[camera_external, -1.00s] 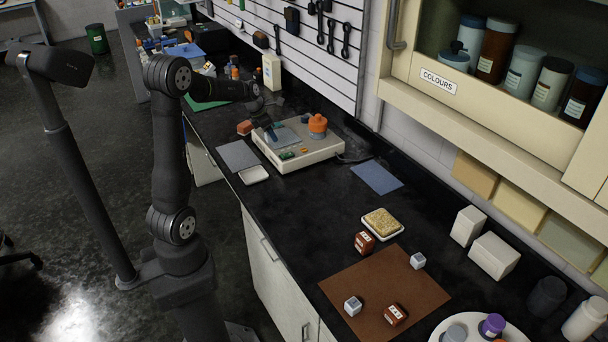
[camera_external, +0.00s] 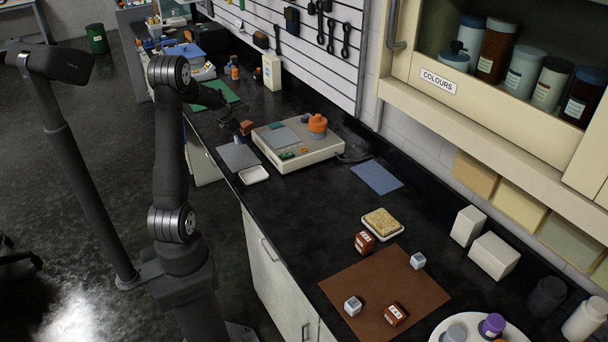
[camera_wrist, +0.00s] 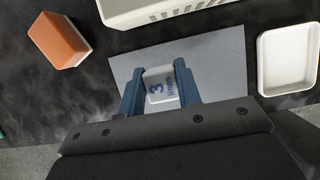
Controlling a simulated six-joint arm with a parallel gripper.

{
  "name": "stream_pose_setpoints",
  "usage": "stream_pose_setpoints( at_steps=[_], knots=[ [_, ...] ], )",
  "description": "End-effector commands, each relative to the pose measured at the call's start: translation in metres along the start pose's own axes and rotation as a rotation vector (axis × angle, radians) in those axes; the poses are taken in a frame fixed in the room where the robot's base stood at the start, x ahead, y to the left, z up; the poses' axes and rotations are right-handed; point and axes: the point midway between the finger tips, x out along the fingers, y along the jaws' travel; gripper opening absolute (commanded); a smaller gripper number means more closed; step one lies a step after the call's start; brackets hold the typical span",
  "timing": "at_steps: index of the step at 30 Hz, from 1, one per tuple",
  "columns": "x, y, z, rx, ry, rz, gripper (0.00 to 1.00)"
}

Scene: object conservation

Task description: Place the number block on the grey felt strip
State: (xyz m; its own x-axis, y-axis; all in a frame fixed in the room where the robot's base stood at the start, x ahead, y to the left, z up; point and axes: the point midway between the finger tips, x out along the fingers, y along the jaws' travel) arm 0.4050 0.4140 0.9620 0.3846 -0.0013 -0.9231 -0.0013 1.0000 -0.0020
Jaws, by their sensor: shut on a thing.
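The number block (camera_wrist: 160,88) is pale with a blue "3" on its face. In the wrist view it sits between the blue fingers of my gripper (camera_wrist: 160,92), which are shut on it. The grey felt strip (camera_wrist: 220,55) lies behind and around the block in that view; whether the block touches it I cannot tell. In the external view the felt strip (camera_external: 239,157) lies on the black bench, left of the cream device. My gripper (camera_external: 236,134) is at the strip's far side there, and the block cannot be made out.
An orange-brown block (camera_wrist: 60,40) lies left of the strip in the wrist view. A white dish (camera_wrist: 288,58) stands right of it. The cream device (camera_external: 310,150) stands close by. A blue-grey mat (camera_external: 377,177) and a brown mat (camera_external: 375,290) lie farther along the bench.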

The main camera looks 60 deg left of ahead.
Motion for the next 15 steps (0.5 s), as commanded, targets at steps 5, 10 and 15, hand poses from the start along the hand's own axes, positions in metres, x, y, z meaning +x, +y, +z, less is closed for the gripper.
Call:
stream_pose_setpoints(
  at_steps=[5,10,15],
  knots=[
    [0.013,0.001,-0.006,0.000,0.002,-0.003,0.10],
    [0.036,0.001,-0.015,0.000,0.001,-0.002,0.10],
    [0.038,0.001,-0.016,0.001,0.000,0.000,0.10]
  ],
)
